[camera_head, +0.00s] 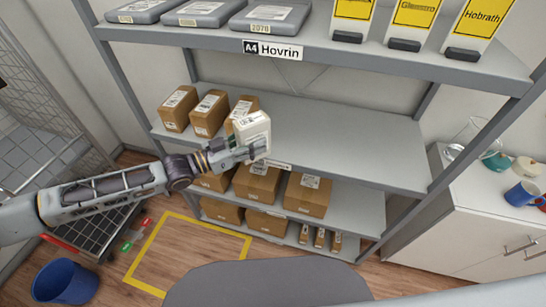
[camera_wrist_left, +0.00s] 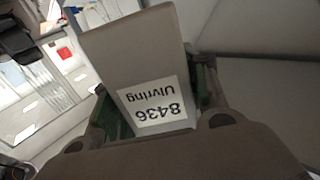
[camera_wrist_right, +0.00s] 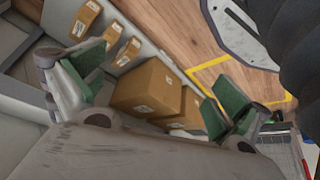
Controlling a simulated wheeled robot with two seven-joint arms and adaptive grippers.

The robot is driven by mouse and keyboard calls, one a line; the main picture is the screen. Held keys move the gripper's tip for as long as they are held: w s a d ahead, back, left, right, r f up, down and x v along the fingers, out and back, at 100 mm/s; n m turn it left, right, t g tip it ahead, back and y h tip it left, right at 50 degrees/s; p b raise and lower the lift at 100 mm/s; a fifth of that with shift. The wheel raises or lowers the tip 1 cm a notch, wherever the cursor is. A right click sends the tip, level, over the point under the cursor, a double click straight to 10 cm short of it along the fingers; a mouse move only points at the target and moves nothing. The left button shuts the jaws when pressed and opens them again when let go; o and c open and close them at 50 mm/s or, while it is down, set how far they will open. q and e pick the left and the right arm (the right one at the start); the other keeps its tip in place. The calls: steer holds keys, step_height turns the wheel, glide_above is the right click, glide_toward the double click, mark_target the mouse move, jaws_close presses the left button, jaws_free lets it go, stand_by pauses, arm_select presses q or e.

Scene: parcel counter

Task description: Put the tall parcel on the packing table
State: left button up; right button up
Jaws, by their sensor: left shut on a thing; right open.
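My left gripper (camera_head: 241,151) is shut on a pale parcel (camera_head: 255,133) in front of the middle shelf in the head view. In the left wrist view the parcel (camera_wrist_left: 134,50) stands between the green finger pads and bears a label reading 8436 Ulvring. I cannot tell for sure that it is the tall parcel. My right gripper (camera_wrist_right: 158,88) is open and empty in the right wrist view, with shelved brown boxes beyond its fingers. It does not show in the head view. I cannot pick out the packing table in these views.
Several brown boxes (camera_head: 208,112) stand on the left of the middle shelf (camera_head: 340,135); its right part is bare. More boxes (camera_head: 307,194) fill the lower shelves. A white cabinet (camera_head: 465,220) is at right, a wire cart (camera_head: 95,240) and a blue bin (camera_head: 64,283) at left.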

steer(key=w+a+r+t+y, duration=0.1)
steer(key=w+a+r+t, duration=0.25)
steer(key=w+r, duration=0.65)
steer(key=w+a+r+t+y, duration=0.2)
steer(key=w+a+r+t, duration=0.15)
steer(key=w+r, duration=0.6)
steer(key=n+t+y, duration=0.2)
steer(key=t+y, duration=0.2)
steer(key=t, duration=0.2)
glide_toward(256, 131)
steer(key=shift+w+r, duration=0.2)
steer(key=shift+w, duration=0.05)
steer(key=shift+w, duration=0.2)
steer(key=shift+a+f+x, duration=0.1)
steer(key=shift+x, duration=2.8)
steer(key=shift+a+f+x, duration=0.1)
steer(key=shift+x, duration=2.85)
